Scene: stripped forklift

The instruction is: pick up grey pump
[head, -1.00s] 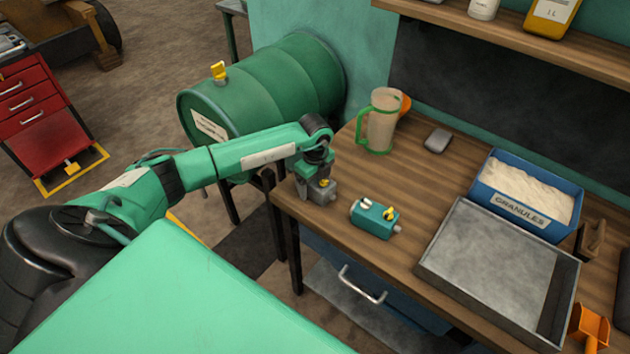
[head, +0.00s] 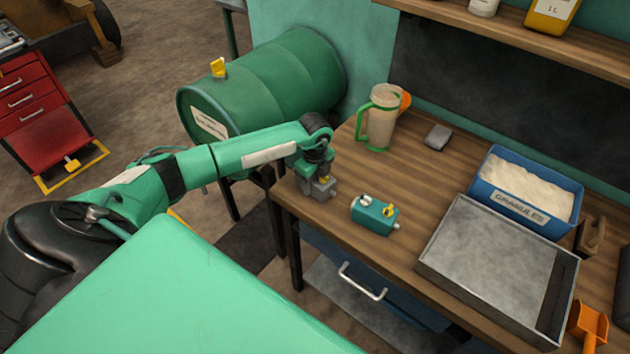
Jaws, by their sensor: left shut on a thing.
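The grey pump (head: 322,191) is a small grey block with a yellow part on top, at the left front corner of the wooden bench (head: 400,205). My left gripper (head: 318,180) is over it from above and shut on it; the fingers hide part of its top. Whether the pump touches the bench or is just clear of it I cannot tell. My right gripper is not in view.
A jug with a green handle (head: 380,118) stands behind the pump. A grey tray (head: 495,260), a blue granules box (head: 525,190) and an orange scoop (head: 588,325) fill the right side. A green drum (head: 265,85) lies on a stand left of the bench.

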